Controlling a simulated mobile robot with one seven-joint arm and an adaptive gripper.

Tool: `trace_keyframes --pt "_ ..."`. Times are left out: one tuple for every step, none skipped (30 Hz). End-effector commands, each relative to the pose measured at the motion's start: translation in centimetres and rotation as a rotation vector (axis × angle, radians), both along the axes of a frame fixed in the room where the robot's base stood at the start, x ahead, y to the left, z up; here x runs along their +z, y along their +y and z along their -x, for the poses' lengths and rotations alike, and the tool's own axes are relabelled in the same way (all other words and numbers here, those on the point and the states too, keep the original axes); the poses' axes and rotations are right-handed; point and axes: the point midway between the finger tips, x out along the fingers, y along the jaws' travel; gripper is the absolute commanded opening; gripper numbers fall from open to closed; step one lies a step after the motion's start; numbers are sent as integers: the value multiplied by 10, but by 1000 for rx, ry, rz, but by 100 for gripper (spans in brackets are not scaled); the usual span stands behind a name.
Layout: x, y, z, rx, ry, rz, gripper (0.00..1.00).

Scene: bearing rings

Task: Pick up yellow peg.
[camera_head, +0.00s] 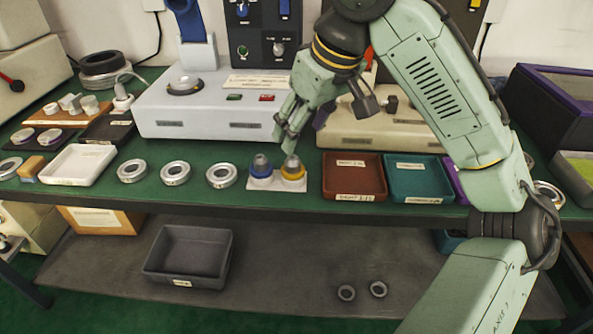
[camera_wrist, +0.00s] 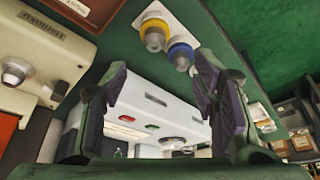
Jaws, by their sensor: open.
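The yellow peg (camera_head: 293,168) has a grey top and a yellow collar. It stands upright on a small white plate (camera_head: 276,187) near the front of the green bench. The blue peg (camera_head: 261,167), of the same shape, stands just to its left on that plate. My gripper (camera_head: 285,141) is open and empty, above and a little behind the two pegs. In the wrist view, my gripper (camera_wrist: 160,68) shows both dark fingers spread. There the yellow peg (camera_wrist: 154,30) and the blue peg (camera_wrist: 180,54) lie beyond the fingertips, not between them.
Several metal rings, such as one ring (camera_head: 221,175), lie to the left. A brown tray (camera_head: 352,196) and a teal tray (camera_head: 420,198) stand to the right. A grey bin (camera_head: 188,278) sits on the lower shelf.

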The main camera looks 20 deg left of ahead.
Motion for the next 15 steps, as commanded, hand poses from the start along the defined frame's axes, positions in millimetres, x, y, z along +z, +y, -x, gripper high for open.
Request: trace_keyframes --pt "-9 3 -1 2 3 -1 54" --pt "-14 5 -2 2 4 0 54" --pt "-20 7 -3 3 4 0 54" --pt "-25 9 -4 1 3 0 54" --pt "-29 10 -5 2 4 -1 54" --pt "-33 12 -6 1 3 0 54" --pt "-36 13 -7 1 2 -1 54" --pt "-38 13 -7 1 2 0 54" --pt "-41 14 -8 1 2 0 54" --pt "-42 15 -8 0 1 0 54" --pt "-44 15 -9 0 0 1 54" --pt "-47 15 -10 0 1 0 54" --pt "-50 16 -10 0 2 0 54" --pt "-54 16 -12 0 3 -1 54" --pt "-60 17 -13 -1 4 -1 54"
